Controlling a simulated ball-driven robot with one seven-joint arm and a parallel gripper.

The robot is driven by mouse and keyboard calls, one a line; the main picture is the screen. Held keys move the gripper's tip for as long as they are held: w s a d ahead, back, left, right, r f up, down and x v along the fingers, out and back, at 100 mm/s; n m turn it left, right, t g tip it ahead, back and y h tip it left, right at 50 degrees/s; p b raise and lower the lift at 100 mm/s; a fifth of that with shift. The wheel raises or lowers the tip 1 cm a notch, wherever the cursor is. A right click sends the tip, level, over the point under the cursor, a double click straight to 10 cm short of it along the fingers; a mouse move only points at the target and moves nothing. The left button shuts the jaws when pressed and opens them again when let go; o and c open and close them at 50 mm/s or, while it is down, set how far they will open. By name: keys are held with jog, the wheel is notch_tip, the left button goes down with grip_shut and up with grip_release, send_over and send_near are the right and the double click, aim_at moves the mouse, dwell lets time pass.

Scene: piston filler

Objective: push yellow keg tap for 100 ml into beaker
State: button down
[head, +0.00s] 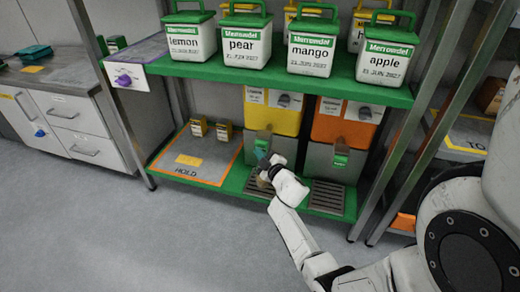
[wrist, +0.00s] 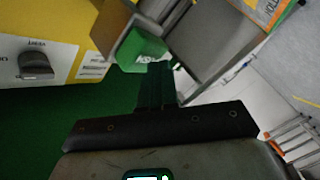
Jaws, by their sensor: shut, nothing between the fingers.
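The yellow keg (head: 285,118) stands on the lower green shelf, with a grey lower front. Its green tap (head: 262,143) shows on that front, partly behind my gripper. In the wrist view the green tap (wrist: 142,47) with white lettering is close ahead, and the yellow keg (wrist: 70,35) with a dark knob is at upper left. My gripper (head: 264,160) is shut and empty, its fingertips right at the tap; it also shows in the wrist view (wrist: 157,70). I cannot tell whether it touches the tap. I cannot make out the beaker; my gripper and wrist cover the area below the tap.
An orange keg (head: 345,125) with its own green tap (head: 340,160) stands to the right. A drip grate (head: 327,196) lies below it. An orange-bordered HOLD mat (head: 200,172) is on the left. Labelled tubs (head: 313,48) line the shelf above; metal posts flank the rack.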

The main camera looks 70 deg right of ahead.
jog(key=shift+d, duration=0.45)
dwell(0.3)
jog(key=shift+a, duration=0.2)
jog(key=shift+s+a, duration=0.1)
jog(key=shift+a, duration=0.8)
jog(key=shift+s+a+b, duration=0.2)
jog(key=shift+a+b, duration=0.15)
jog(key=shift+a, duration=2.15)
